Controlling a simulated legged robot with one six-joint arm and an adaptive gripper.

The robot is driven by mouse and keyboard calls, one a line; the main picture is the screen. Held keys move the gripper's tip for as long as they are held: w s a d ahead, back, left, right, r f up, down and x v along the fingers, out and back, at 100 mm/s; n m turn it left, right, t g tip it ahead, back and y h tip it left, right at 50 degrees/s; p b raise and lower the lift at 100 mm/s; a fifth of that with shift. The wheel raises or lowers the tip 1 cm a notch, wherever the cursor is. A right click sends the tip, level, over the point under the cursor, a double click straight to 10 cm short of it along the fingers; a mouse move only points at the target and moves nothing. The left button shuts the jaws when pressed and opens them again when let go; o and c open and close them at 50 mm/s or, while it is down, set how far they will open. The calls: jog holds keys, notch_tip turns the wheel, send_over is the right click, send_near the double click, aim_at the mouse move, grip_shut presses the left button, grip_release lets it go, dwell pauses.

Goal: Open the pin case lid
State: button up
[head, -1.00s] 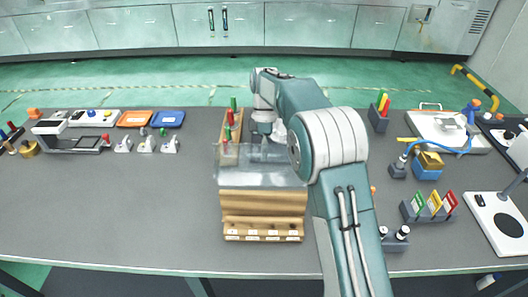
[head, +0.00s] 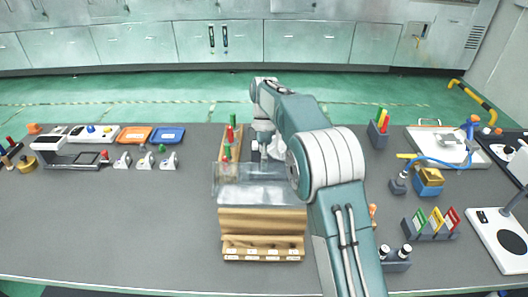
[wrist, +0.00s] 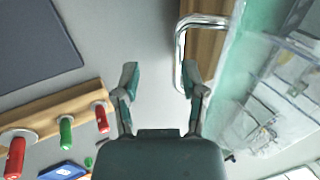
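The pin case (head: 262,222) is a wooden box at the middle front of the table in the head view. Its clear lid (head: 235,190) lies over the far, upper part of the case; I cannot tell from here whether its edge is raised. In the wrist view a clear panel with a greenish edge (wrist: 232,75) fills the right side. A bent silver handle (wrist: 182,45) is beside a wooden strip. My gripper (wrist: 160,85) is open and empty. Its right finger is close to the handle's lower end; contact cannot be told. In the head view my arm partly hides the case's far right side.
A wooden rack (wrist: 45,113) with red and green pegs stands left of my gripper in the wrist view. Orange (head: 136,134) and blue (head: 168,135) trays lie at the back left. A coloured card holder (head: 432,224) stands to the right. The left front table is clear.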

jog(key=v, duration=0.5)
dwell(0.5)
